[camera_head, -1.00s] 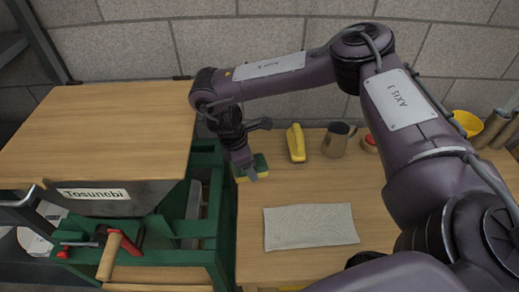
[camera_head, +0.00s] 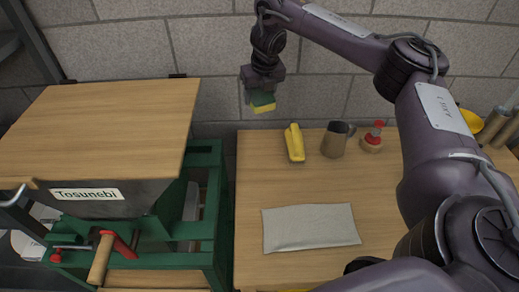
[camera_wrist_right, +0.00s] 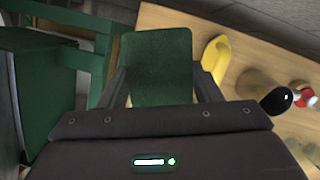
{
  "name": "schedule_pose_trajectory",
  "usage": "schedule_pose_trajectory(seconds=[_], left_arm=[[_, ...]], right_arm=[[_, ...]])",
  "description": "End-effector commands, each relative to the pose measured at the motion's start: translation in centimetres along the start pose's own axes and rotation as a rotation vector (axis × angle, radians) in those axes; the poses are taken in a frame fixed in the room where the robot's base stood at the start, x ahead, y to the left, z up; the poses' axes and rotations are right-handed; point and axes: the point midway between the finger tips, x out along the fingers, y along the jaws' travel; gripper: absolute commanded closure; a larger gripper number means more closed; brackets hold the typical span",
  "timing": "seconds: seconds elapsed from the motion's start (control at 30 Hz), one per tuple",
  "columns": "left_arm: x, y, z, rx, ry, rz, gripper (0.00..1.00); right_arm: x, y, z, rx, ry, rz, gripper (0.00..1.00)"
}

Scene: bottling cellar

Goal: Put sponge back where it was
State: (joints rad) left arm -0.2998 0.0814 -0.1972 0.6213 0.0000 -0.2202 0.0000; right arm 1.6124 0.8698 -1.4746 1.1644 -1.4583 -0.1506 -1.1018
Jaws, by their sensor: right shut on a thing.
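A sponge (camera_head: 263,102) with a green top and a yellow lower part is held in my right gripper (camera_head: 262,92). The gripper is shut on it and holds it in the air, in front of the block wall and above the back left part of the wooden table. In the right wrist view the sponge's green face (camera_wrist_right: 159,68) fills the space between the two fingers (camera_wrist_right: 163,90). My left gripper is in neither view.
On the table (camera_head: 310,185) stand a yellow object (camera_head: 294,143), a metal jug (camera_head: 334,142) and a red-topped item (camera_head: 373,138). A grey cloth (camera_head: 310,227) lies in front. A green-framed machine (camera_head: 208,210) with a wooden top (camera_head: 110,125) stands at left. The table's back left corner is clear.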

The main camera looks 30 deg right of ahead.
Motion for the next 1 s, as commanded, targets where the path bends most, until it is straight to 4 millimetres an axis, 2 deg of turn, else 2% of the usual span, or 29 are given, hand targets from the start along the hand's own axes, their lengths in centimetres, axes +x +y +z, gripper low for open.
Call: schedule_pose_trajectory(seconds=[0.13, 0.23, 0.33, 0.4, 0.6, 1.0], left_arm=[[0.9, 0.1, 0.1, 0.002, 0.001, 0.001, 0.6], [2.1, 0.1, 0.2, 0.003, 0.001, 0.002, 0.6], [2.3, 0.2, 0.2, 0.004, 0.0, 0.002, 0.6], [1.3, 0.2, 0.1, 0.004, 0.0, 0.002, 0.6], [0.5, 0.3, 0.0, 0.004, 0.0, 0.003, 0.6], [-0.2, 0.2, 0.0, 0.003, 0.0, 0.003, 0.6]], right_arm=[[1.4, -0.2, -0.3, -0.035, 0.004, 0.009, 0.63], [3.9, -0.2, -1.0, -0.036, 0.007, 0.01, 0.63], [6.3, -0.3, -1.8, -0.035, 0.008, 0.008, 0.63], [7.5, -0.3, -2.1, -0.037, 0.009, 0.006, 0.63], [12.3, -0.2, -3.4, -0.036, 0.006, 0.007, 0.63], [17.1, -0.2, -4.7, -0.036, 0.006, 0.007, 0.63]])
